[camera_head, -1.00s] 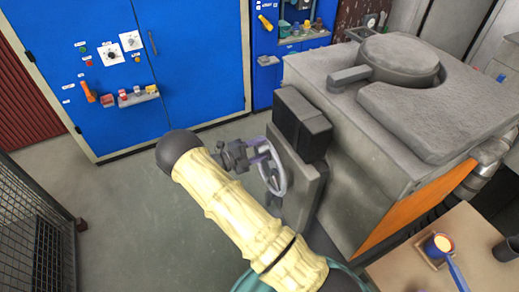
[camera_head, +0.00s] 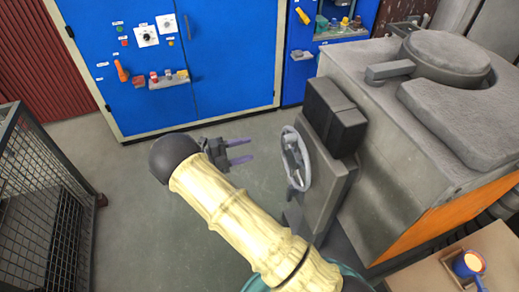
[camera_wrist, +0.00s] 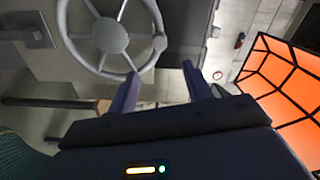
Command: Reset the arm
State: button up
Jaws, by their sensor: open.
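My gripper (camera_head: 240,151) is open and empty, with its two purple fingers pointing right over the floor. It is apart from the grey handwheel (camera_head: 297,158), which is on the side of the grey furnace (camera_head: 405,130). In the wrist view my gripper (camera_wrist: 160,82) has its fingers spread. The handwheel (camera_wrist: 110,35) shows beyond them at the upper left, with nothing between the fingers. My arm in its cream sleeve reaches up from the bottom.
A blue cabinet (camera_head: 225,65) with knobs and buttons stands at the back. A wire mesh cage (camera_head: 45,215) is at the left. A table (camera_head: 430,270) with an orange-filled ladle (camera_head: 468,264) is at the lower right. The grey floor (camera_head: 140,235) between is clear.

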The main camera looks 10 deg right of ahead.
jog(key=shift+s+a, duration=0.25)
jog(key=shift+a, duration=0.9)
jog(key=s+d+r+m+g+y, duration=0.1)
jog(key=s+d+m+g+y, duration=0.2)
jog(key=s+d+m+y, duration=0.5)
jog(key=s+d+r+m+g+y, duration=0.25)
jog(key=d+m, duration=0.25)
jog(key=m, duration=0.6)
jog(key=s+d+r+m+t+y, duration=0.1)
jog(key=s+m, duration=0.4)
jog(key=m, duration=0.6)
jog(key=s+r+m+t+y, duration=0.3)
jog(key=s+r+m+y, duration=0.1)
jog(key=m, duration=0.7)
jog(key=shift+s+d+t+y, duration=0.35)
jog(key=shift+s+y, duration=0.15)
jog(key=shift+y, duration=0.55)
